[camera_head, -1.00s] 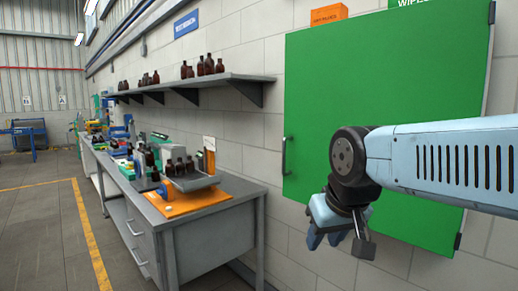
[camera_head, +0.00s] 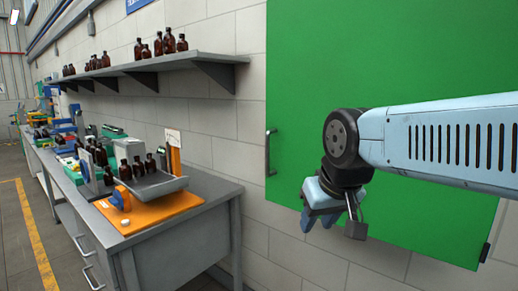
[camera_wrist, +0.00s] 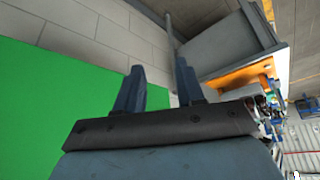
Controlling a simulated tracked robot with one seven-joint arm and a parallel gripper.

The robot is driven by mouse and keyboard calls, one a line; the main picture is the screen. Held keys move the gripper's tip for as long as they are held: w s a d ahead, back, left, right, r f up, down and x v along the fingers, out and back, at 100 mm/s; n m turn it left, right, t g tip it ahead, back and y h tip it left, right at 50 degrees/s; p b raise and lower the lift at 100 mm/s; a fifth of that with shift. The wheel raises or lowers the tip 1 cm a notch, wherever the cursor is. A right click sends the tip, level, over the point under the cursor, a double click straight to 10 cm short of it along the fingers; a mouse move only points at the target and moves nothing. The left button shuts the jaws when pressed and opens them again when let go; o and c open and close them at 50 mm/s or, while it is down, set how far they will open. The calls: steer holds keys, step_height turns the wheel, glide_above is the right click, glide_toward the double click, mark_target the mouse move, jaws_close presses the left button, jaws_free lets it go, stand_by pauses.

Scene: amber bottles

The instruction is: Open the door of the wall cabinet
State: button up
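The wall cabinet's green door (camera_head: 330,60) fills the right of the head view and is shut, flat against the wall. Its dark bar handle (camera_head: 269,152) stands upright near the door's left edge. My gripper (camera_head: 318,222) hangs in front of the door's lower part, right of the handle and lower than it, pointing down. In the wrist view its two blue fingers (camera_wrist: 158,88) stand apart with nothing between them. The green door (camera_wrist: 60,95) also shows there at left; the handle cannot be made out in that view.
A grey workbench (camera_head: 215,190) stands left of the cabinet, with an orange board (camera_head: 150,212) and amber bottles on it. A wall shelf (camera_head: 190,63) above holds several amber bottles (camera_head: 168,41). The floor (camera_head: 20,235) with a yellow line is clear at far left.

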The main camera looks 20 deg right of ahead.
steer(key=w+d+r+n+g+h, duration=0.1)
steer(key=w+n+g+h, duration=0.1)
steer(key=w+n+h, duration=0.45)
steer(key=w+d+r+n+g+h, duration=0.1)
steer(key=w+r+n+g+h, duration=0.15)
steer(key=w+n, duration=0.55)
steer(key=w+a+r+n+t+h, duration=0.1)
steer(key=w+a+n+t+h, duration=0.7)
steer(key=w+a, duration=0.7)
steer(key=g, duration=0.2)
glide_above(267, 171)
steer(key=shift+w+d+r+n+t+y, duration=0.2)
steer(key=shift+w+n+t+y, duration=0.05)
steer(key=shift+w+y, duration=0.1)
steer(key=shift+c, duration=0.2)
jaws_close()
